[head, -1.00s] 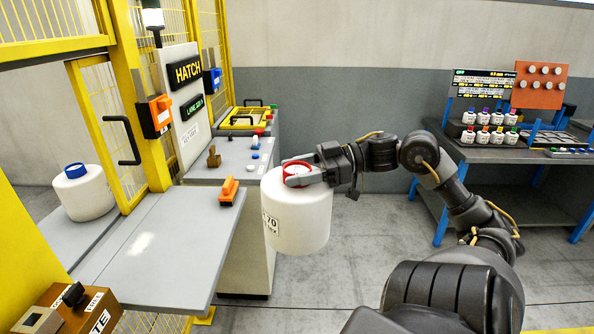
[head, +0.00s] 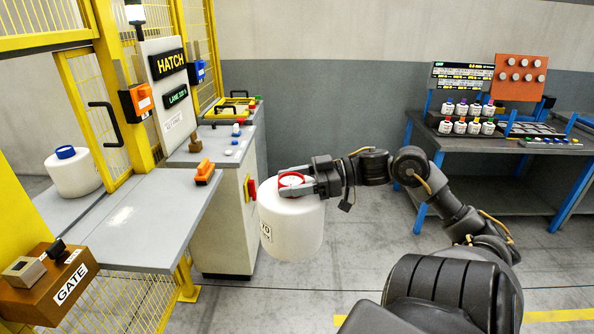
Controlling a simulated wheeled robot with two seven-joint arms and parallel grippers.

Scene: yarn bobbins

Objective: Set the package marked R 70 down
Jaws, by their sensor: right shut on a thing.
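The package (head: 293,233) is a white cylinder with a red ring on top and a dark-framed label at its left, of which only part shows. My right gripper (head: 293,184) is shut on the red top and holds the package upright in the air. It hangs to the right of the grey hatch shelf (head: 150,225), apart from it, with floor showing below. My left gripper is not in view.
A white package with a blue top (head: 72,172) stands behind the yellow gate frame. A GATE box (head: 52,278) is at lower left. A blue-legged bench (head: 480,145) with small bottles stands at the right.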

